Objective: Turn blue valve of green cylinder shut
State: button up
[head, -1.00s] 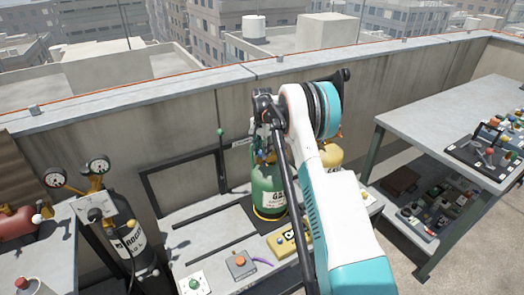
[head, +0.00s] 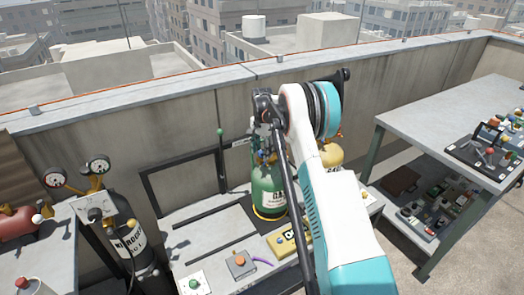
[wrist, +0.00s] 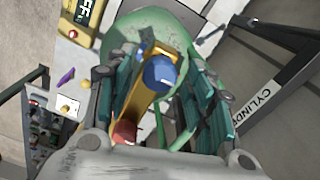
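The green cylinder (head: 267,190) stands upright on the grey bench in the head view, partly hidden by my arm. Its top also shows in the wrist view (wrist: 150,18). The blue valve knob (wrist: 160,73) sits on a brass valve body, with a red knob (wrist: 124,132) closer to the palm. My gripper (wrist: 160,80) is over the valve, its two teal-padded fingers apart on either side of the blue knob. I see gaps between the pads and the knob. In the head view my gripper (head: 264,130) is above the cylinder, and its fingers are hard to make out.
A yellow cylinder (head: 330,155) stands just right of the green one, partly behind my arm. A black nitrogen cylinder (head: 133,240) with gauges is at left. A yellow device (head: 284,243) and a small button box (head: 240,264) lie in front. A black frame (head: 182,184) stands behind.

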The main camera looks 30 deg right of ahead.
aim_at(262, 151)
notch_tip(262, 151, up, 12)
dwell(0.6)
dwell(0.4)
jog(key=s+a+r+n+t, duration=0.3)
jog(key=s+a+r+n, duration=0.4)
jog(key=s+a+r, duration=0.9)
jog(key=s+a+f+n+t, duration=0.1)
jog(key=s+a+n, duration=0.1)
jog(key=s, duration=0.7)
jog(key=s+a+f+n+t, duration=0.1)
jog(key=s+a+f+n, duration=0.1)
jog(key=s, duration=0.7)
jog(key=s+a+f+n+t, duration=0.1)
jog(key=s+a+n+t, duration=0.1)
jog(key=s, duration=0.8)
jog(key=shift+a+f+n, duration=0.3)
jog(key=shift+a+n, duration=0.4)
jog(key=shift+n, duration=0.1)
